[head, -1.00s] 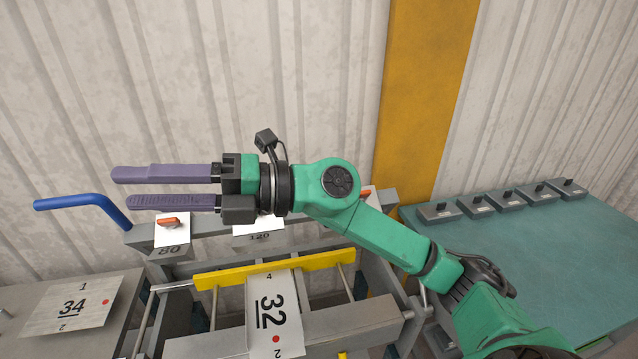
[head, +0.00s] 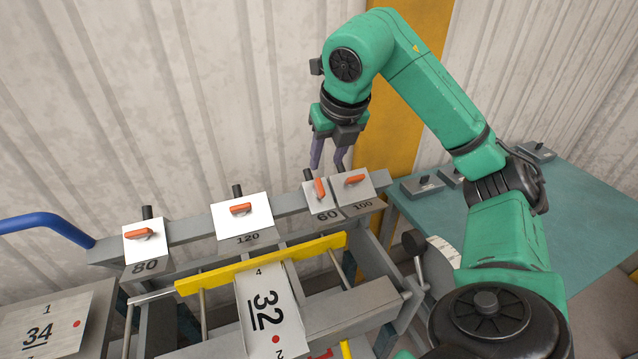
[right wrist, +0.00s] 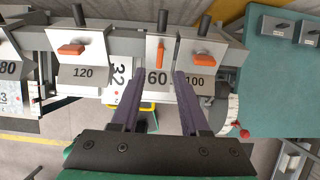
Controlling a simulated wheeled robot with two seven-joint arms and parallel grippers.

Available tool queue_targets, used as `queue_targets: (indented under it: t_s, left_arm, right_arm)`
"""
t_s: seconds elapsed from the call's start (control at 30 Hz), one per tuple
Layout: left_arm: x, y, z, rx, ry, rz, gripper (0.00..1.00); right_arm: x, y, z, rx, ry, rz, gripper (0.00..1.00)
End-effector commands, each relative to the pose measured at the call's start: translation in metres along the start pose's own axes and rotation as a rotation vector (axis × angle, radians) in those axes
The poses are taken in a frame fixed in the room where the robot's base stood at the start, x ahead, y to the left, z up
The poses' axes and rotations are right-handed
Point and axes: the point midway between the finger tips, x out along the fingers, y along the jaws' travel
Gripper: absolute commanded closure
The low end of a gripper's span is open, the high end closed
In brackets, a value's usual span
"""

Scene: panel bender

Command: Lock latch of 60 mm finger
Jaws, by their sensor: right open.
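The 60 mm finger (head: 323,214) is a narrow white block marked 60, clamped on the grey beam between the 120 and 100 fingers. Its orange latch (head: 320,188) stands nearly upright along the finger, unlike the crosswise latches of its neighbours. In the right wrist view the latch (right wrist: 160,55) shows just beyond and between my fingertips. My right gripper (head: 328,168) is open and empty and points down just above the 60 finger. In the right wrist view the gripper (right wrist: 161,73) has one purple finger on each side of the 60 label. My left gripper is not in view.
Fingers marked 80 (head: 146,245), 120 (head: 242,219) and 100 (head: 358,188) sit on the same beam (head: 190,228). A yellow bar (head: 262,262) and a plate marked 32 (head: 268,312) lie in front. A blue handle (head: 45,222) is at left. A teal table (head: 575,220) is at right.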

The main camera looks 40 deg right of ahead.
Motion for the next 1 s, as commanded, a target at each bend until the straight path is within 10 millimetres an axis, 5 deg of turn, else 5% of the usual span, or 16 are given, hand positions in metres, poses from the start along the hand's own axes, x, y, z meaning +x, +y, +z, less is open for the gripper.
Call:
queue_targets:
  t_s: [0.3, 0.5, 0.7, 0.73, 0.83, 1.0]
  left_arm:
    - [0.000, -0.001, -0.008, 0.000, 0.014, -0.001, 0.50]
    - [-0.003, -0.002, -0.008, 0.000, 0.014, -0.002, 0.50]
    - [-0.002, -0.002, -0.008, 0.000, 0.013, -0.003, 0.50]
    - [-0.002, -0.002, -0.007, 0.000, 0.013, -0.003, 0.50]
    - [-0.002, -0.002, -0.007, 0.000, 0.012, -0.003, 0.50]
    - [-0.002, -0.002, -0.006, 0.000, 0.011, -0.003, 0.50]
  right_arm:
    - [0.081, 0.000, -0.001, -0.003, 0.006, -0.001, 0.55]
    - [0.102, 0.001, -0.001, -0.004, 0.001, 0.001, 0.55]
    - [0.103, 0.001, -0.001, -0.003, 0.000, 0.002, 0.55]
    - [0.103, 0.001, -0.001, -0.003, 0.000, 0.002, 0.59]
    - [0.103, 0.001, -0.001, -0.003, 0.000, 0.002, 0.97]
    - [0.103, 0.001, -0.001, -0.002, 0.000, 0.002, 1.00]
